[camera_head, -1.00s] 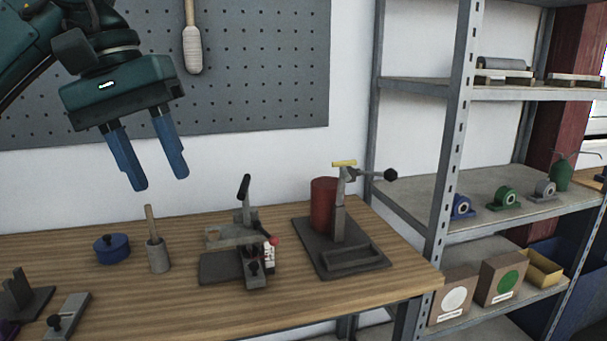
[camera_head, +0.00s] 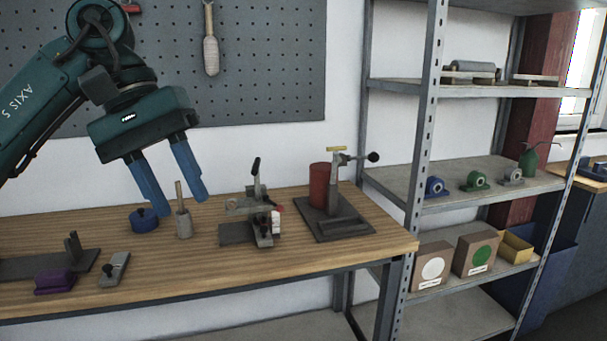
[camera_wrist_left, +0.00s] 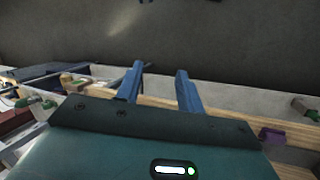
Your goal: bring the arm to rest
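My left gripper (camera_head: 168,182) hangs from the teal arm at the upper left of the head view. Its two blue fingers point down and stand apart with nothing between them. The left wrist view also shows the two blue fingers (camera_wrist_left: 157,92), apart and empty, with a grey surface and a wooden edge beyond. My right gripper is in neither view.
A metal shelf (camera_head: 400,180) with bearing blocks and boxes stands at right. A pegboard (camera_head: 270,60) hangs behind.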

